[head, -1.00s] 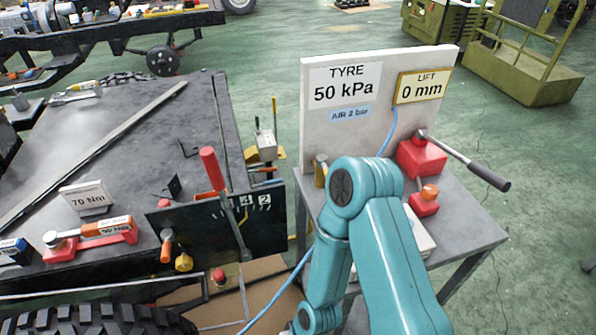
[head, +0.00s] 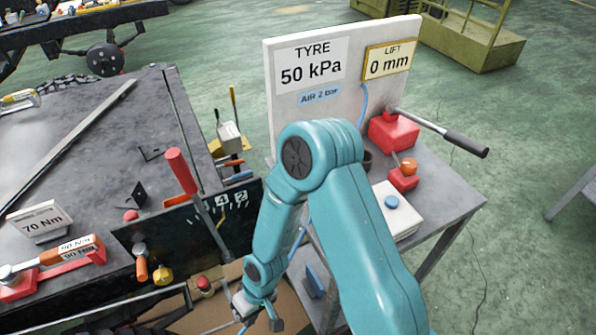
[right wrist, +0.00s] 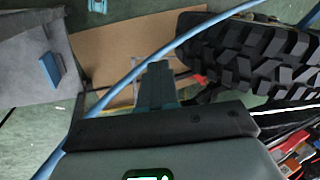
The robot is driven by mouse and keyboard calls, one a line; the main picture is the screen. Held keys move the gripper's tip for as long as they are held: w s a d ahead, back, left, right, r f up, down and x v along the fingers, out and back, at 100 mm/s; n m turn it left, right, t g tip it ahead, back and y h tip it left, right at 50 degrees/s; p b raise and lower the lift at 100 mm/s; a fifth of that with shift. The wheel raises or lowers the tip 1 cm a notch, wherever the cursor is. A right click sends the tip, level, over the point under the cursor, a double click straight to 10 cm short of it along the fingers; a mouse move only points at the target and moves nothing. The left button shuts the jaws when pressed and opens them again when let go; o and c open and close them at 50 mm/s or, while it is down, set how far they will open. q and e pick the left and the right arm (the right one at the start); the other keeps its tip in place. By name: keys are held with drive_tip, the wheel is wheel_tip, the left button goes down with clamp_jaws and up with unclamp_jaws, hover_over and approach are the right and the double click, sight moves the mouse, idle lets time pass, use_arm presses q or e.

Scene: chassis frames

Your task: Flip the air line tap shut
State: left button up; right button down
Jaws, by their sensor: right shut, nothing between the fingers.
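I cannot make out the air line tap for certain; my right arm covers part of the small table under the AIR 2 bar label (head: 319,96). The blue air line (right wrist: 128,78) runs diagonally across the right wrist view, passing close to my right fingertips. Its upper part (head: 363,98) shows against the white board in the head view. My right gripper (head: 257,314) is low, beside the small table and above the brown sheet. In the right wrist view its fingers (right wrist: 158,72) are shut and empty. A small red part (right wrist: 200,78) shows beside the tyre. My left gripper is not in view.
The small table (head: 452,190) carries a red pump (head: 393,134) with a long handle, and a white box with a blue button (head: 391,202). A treaded tyre (right wrist: 250,48) lies close right of my fingers. A dark bench with tools stands left.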

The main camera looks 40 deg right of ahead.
drive_tip(key=w+d+r+t+h+b, duration=0.1)
drive_tip(key=w+d+r+h+b, duration=0.25)
drive_tip(key=w+r, duration=0.3)
drive_tip(key=w+d+r+h+b, duration=0.2)
drive_tip(key=w+d+r, duration=0.35)
drive_tip(key=r, duration=0.25)
use_arm(q)
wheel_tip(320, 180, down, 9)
drive_tip(key=b, duration=0.2)
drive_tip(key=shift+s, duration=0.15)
use_arm(e)
drive_tip(key=s+d+r+m+h, duration=0.1)
drive_tip(key=d+r+m+h, duration=0.1)
drive_tip(key=d+r, duration=0.3)
drive_tip(key=d+r+m+t+h, duration=0.1)
drive_tip(key=d+r, duration=0.4)
drive_tip(key=r, duration=0.8)
drive_tip(key=shift+s+m+h, duration=0.4)
drive_tip(key=shift+m+h, duration=0.1)
drive_tip(key=shift+h, duration=0.45)
drive_tip(key=shift+f, duration=0.15)
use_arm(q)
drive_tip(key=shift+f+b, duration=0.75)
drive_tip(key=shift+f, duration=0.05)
use_arm(e)
drive_tip(key=s+d+r+x, duration=0.1)
drive_tip(key=d+x, duration=0.1)
drive_tip(key=x, duration=1)
drive_tip(key=shift+d, duration=0.2)
